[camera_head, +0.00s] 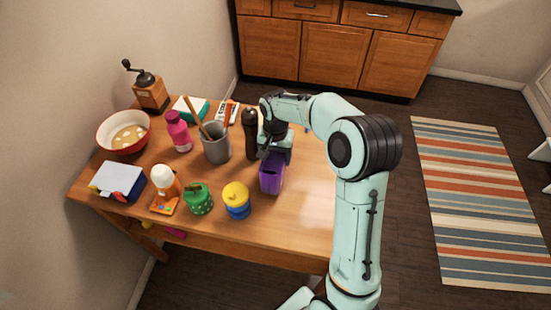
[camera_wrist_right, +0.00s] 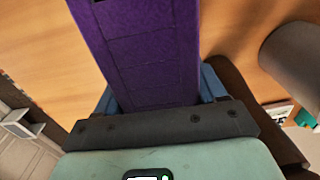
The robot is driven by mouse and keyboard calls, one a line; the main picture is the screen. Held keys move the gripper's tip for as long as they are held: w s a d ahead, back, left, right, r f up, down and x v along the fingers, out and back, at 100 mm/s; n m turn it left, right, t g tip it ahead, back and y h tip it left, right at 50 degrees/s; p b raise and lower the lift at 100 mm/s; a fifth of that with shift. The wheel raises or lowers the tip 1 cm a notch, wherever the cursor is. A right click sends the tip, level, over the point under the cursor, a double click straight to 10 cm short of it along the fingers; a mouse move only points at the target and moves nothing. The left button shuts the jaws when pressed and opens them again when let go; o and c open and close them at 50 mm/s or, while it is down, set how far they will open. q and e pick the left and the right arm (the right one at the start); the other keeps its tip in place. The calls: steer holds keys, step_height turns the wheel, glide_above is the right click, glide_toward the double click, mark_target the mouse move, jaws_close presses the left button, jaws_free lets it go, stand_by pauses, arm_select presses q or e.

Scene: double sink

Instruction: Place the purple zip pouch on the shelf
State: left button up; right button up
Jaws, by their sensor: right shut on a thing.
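The purple zip pouch (camera_head: 271,178) is upright at the tabletop, near the middle of the table. It fills the upper middle of the right wrist view (camera_wrist_right: 145,50). My right gripper (camera_head: 274,154) is shut on the pouch, with a blue finger on each side of it in the wrist view (camera_wrist_right: 160,98). I cannot tell whether the pouch's bottom touches the table. My left gripper is not in view. The shelf is not clearly visible; a few coloured things show below the tabletop's front edge.
A dark pepper mill (camera_head: 250,135) and a grey utensil cup (camera_head: 216,146) stand close left of the gripper. A yellow-and-blue jar (camera_head: 236,200) and a green jar (camera_head: 198,199) stand left of the pouch. The tabletop's right part (camera_head: 309,205) is bare.

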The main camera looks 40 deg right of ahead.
steer(key=shift+f, duration=0.75)
steer(key=shift+f, duration=0.2)
steer(key=o, duration=1.1)
steer(key=shift+r, duration=0.1)
